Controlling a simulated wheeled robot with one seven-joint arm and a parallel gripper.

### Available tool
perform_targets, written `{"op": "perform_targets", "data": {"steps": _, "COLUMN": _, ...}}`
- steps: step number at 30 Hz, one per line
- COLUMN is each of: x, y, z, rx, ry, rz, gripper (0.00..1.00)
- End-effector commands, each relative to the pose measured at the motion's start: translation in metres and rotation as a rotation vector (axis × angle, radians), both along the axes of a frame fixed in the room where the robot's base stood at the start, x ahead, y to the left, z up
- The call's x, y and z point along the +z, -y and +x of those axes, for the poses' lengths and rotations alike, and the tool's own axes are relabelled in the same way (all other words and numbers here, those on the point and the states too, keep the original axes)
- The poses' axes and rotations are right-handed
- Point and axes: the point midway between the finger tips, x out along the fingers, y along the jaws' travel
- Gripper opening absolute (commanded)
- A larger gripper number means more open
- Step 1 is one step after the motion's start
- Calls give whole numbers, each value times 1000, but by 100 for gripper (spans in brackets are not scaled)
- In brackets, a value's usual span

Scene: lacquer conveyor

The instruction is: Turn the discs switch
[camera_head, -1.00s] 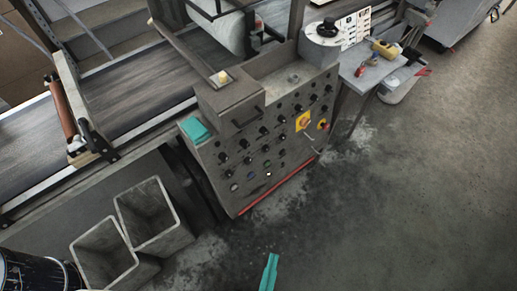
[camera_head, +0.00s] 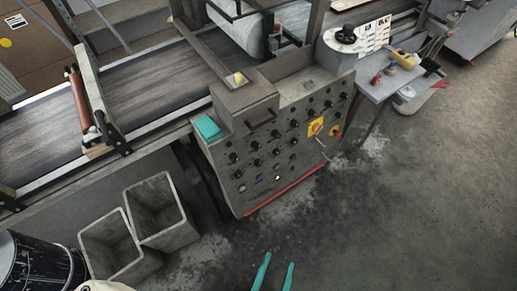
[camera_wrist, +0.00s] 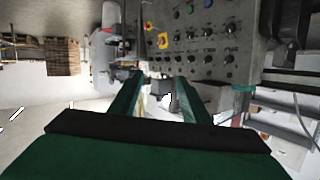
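A grey control panel (camera_head: 300,150) carries rows of small black knobs (camera_head: 254,145), and no label that I can read tells which one is the discs switch. Two yellow plates with red-orange switches, a larger one (camera_head: 316,127) and a smaller one (camera_head: 335,131), sit at its right side. My gripper (camera_head: 277,262) is open and empty at the bottom of the head view, in front of the panel and apart from it. In the wrist view, my gripper's (camera_wrist: 160,78) two green fingers point towards the panel (camera_wrist: 205,50), which appears rotated.
Two empty grey bins (camera_head: 155,210) stand left of the panel, with a dark drum (camera_head: 40,262) beyond. A conveyor (camera_head: 150,80) runs behind. A small side table (camera_head: 385,85) with tools adjoins the panel's right. The floor (camera_head: 430,190) at right is clear.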

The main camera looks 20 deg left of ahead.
Motion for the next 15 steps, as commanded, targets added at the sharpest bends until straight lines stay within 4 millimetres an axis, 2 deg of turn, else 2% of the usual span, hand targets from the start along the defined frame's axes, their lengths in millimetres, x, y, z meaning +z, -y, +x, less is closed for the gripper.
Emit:
{"op": "perform_targets", "data": {"steps": 5, "x": -63, "y": 7, "z": 29, "rx": -123, "ry": -92, "rz": 342, "gripper": 42}}
{"op": "perform_targets", "data": {"steps": 9, "x": -113, "y": 3, "z": 58, "rx": -223, "ry": -180, "rz": 678, "gripper": 42}}
{"op": "perform_targets", "data": {"steps": 15, "x": -162, "y": -17, "z": 108, "rx": -323, "ry": -309, "rz": 1153, "gripper": 42}}
